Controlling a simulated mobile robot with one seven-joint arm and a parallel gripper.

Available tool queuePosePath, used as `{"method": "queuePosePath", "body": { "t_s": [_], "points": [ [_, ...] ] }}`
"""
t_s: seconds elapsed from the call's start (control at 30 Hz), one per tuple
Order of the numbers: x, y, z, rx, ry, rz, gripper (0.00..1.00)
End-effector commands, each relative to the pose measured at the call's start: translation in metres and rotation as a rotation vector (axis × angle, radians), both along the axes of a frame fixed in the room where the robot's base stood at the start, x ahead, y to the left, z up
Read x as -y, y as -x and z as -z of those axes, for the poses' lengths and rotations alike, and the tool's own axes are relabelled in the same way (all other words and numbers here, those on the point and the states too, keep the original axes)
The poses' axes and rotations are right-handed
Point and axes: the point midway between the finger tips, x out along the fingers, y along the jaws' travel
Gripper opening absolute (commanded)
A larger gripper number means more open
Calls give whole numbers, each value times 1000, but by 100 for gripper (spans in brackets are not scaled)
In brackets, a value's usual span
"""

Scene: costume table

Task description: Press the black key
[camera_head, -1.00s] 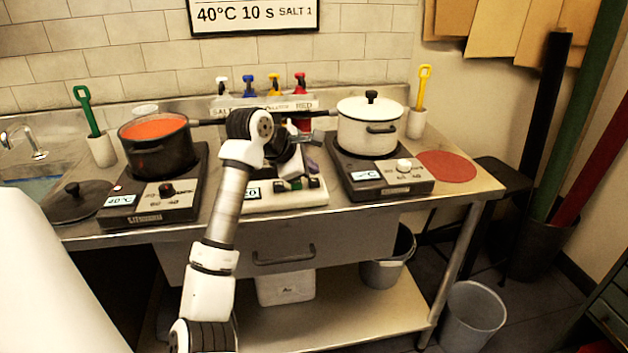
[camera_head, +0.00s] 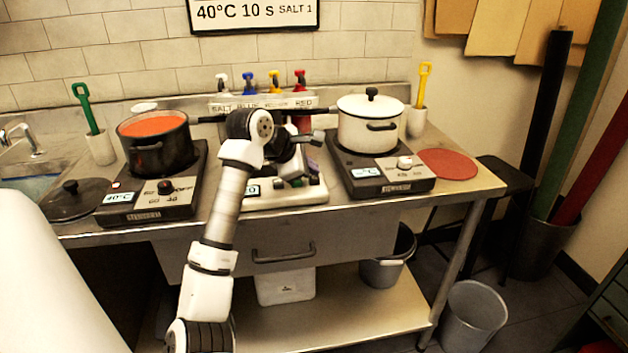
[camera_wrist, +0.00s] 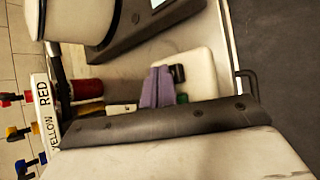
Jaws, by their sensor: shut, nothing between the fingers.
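A white keypad box (camera_head: 285,200) sits mid-table between the two hotplates, with a small display at its left end. A black key (camera_head: 315,181) stands at its right end; the wrist view also shows this black key (camera_wrist: 178,73). My gripper (camera_head: 312,167) has purple fingers and is shut with nothing in it. In the wrist view, my purple fingertips (camera_wrist: 158,72) are just beside the black key; I cannot tell if they touch it. A green key (camera_wrist: 182,98) is partly hidden behind the fingers. My wrist hides part of the box in the head view.
A dark pot (camera_head: 158,158) of red liquid stands on the left hotplate (camera_head: 150,200). A white lidded pot (camera_head: 368,135) stands on the right hotplate (camera_head: 385,178). Several colour-topped bottles stand behind, with a red bottle (camera_wrist: 86,88) near my gripper. A red mat (camera_head: 447,164) lies right.

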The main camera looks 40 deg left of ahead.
Motion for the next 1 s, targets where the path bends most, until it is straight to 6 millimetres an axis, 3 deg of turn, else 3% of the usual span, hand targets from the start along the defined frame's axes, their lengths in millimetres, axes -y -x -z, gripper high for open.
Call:
{"method": "queuePosePath", "body": {
  "t_s": [1.0],
  "points": [
    [0, 0, 8, 0, 0, 0, 0]
  ]
}}
